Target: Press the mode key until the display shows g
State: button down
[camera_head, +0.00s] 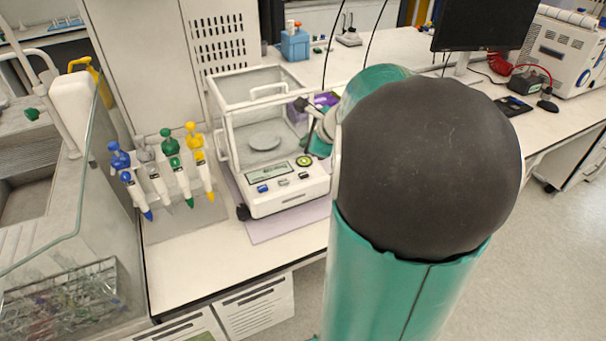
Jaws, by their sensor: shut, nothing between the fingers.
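The analytical balance (290,200) with its clear draft shield stands on the bench, left of my arm. Its front panel carries a small greenish display (270,173); the characters are too small to read. Below the display are a blue key (263,188), a grey key (283,182) and a dark key (303,175). Which one is the mode key I cannot tell. My gripper (308,149) shows only in part, shut and empty, thin and dark beside the balance's right side, near the green key. Contact cannot be judged.
A rack of several coloured pipettes (165,165) stands left of the balance. A monitor (483,25) and a white instrument (565,50) are at the back right. My arm hides the bench right of the balance.

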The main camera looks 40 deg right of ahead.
jog(key=shift+f, duration=3.8)
jog(key=shift+f, duration=0.15)
jog(key=shift+f, duration=0.3)
jog(key=shift+f, duration=0.4)
jog(key=shift+r, duration=0.85)
jog(key=shift+r, duration=0.1)
notch_tip(320, 180, up, 5)
jog(key=shift+f, duration=0.1)
